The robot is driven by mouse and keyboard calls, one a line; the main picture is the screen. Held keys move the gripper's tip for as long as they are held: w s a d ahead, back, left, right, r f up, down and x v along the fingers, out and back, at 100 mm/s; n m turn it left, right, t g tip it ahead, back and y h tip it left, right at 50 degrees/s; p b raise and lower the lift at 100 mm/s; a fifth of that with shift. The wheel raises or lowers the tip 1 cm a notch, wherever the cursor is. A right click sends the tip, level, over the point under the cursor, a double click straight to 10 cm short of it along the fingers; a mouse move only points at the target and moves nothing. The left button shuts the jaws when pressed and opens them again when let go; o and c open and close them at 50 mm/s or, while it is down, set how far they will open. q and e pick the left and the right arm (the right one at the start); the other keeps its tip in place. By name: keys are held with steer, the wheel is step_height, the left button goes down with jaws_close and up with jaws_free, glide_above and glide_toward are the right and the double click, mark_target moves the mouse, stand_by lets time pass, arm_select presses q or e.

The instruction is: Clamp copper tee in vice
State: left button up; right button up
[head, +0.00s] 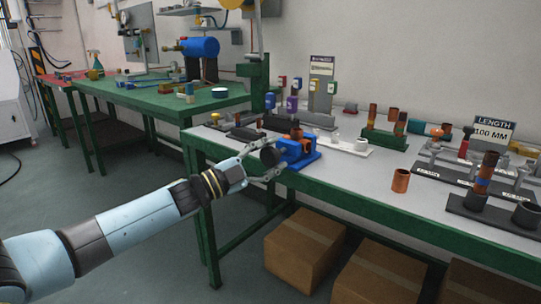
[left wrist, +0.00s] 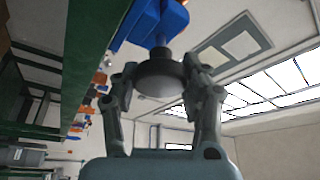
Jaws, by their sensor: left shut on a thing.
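The blue vice (head: 298,152) stands at the near left corner of the grey bench top. A copper-coloured piece (head: 297,134), probably the tee, shows at the top of the vice; I cannot tell how firmly the jaws hold it. My left gripper (head: 270,163) is shut on the dark round knob (head: 269,156) at the vice's near end. In the left wrist view the knob (left wrist: 159,77) sits between the two fingers (left wrist: 162,88), with the blue vice (left wrist: 148,22) beyond it. The tee cannot be made out there. My right gripper is not in view.
The bench (head: 350,170) holds a loose copper fitting (head: 401,181), dark holders with copper parts (head: 480,185) and a LENGTH 100 MM sign (head: 494,131). Cardboard boxes (head: 303,247) stand beneath. A second green table (head: 150,97) is at the back left.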

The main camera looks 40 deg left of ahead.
arm_select(q)
steer(key=shift+f, duration=0.1)
stand_by(0.3)
steer(key=o, duration=1.1)
steer(key=shift+o, duration=0.2)
steer(key=v, duration=1.2)
